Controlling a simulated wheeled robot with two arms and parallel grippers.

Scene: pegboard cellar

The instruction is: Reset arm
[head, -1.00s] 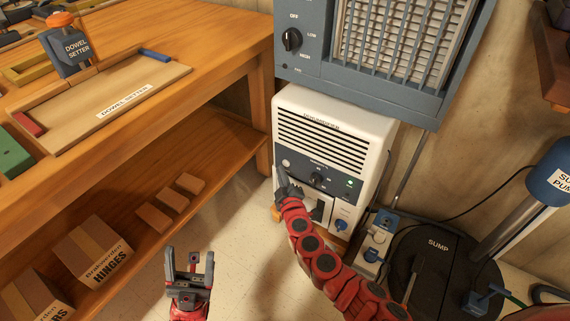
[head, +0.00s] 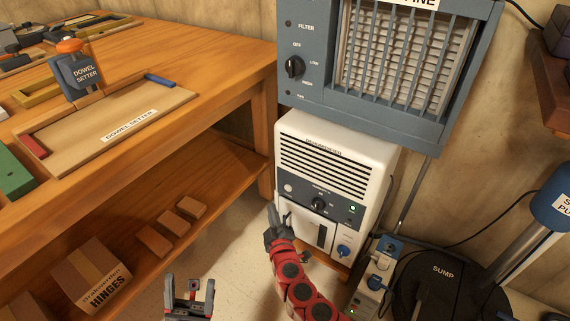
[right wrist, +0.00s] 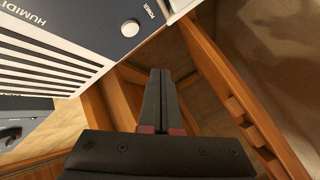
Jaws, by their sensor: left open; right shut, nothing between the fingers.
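My right gripper (head: 272,216) is shut and empty in front of the white dehumidifier (head: 338,135), near the left side of its front panel. In the right wrist view its two dark fingers (right wrist: 160,78) lie together, with the dehumidifier's panel at the upper left. I cannot tell if the fingers touch the unit. My left gripper (head: 189,288) is open and empty at the bottom of the head view, above the pale floor. The dehumidifier has a dark knob (head: 318,204) and a lit green light (head: 352,209).
A wooden bench (head: 225,67) with a dowel setter tray (head: 165,100) stands at left. Its lower shelf holds a hinges box (head: 92,275) and small blocks. A blue-grey filter unit (head: 297,98) hangs above the dehumidifier. A power strip (head: 372,283) and black sump (head: 440,290) stand right.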

